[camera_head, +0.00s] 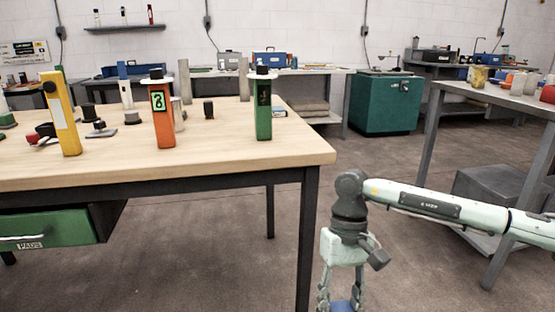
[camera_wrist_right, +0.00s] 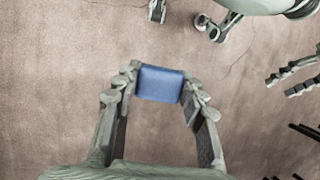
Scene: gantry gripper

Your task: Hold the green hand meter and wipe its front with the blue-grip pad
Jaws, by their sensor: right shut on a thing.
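The green hand meter (camera_head: 264,122) stands upright near the right end of the wooden table, with a white collar, a black top and a dark window on its front. No gripper touches it. My right gripper (camera_head: 341,301) hangs pointing down beyond the table's right end, cut by the lower picture edge. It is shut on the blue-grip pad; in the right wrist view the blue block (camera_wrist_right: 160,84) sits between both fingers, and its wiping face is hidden. My left gripper (camera_wrist_right: 280,86) shows only as two parted, empty-looking fingers at the right edge of the right wrist view.
An orange meter (camera_head: 163,125) and a yellow one (camera_head: 62,120) stand left of the green meter on the wooden table (camera_head: 225,158). Small dark items lie among them. A green drawer (camera_head: 50,228) labelled PADS is under the table. Open floor lies right of the table.

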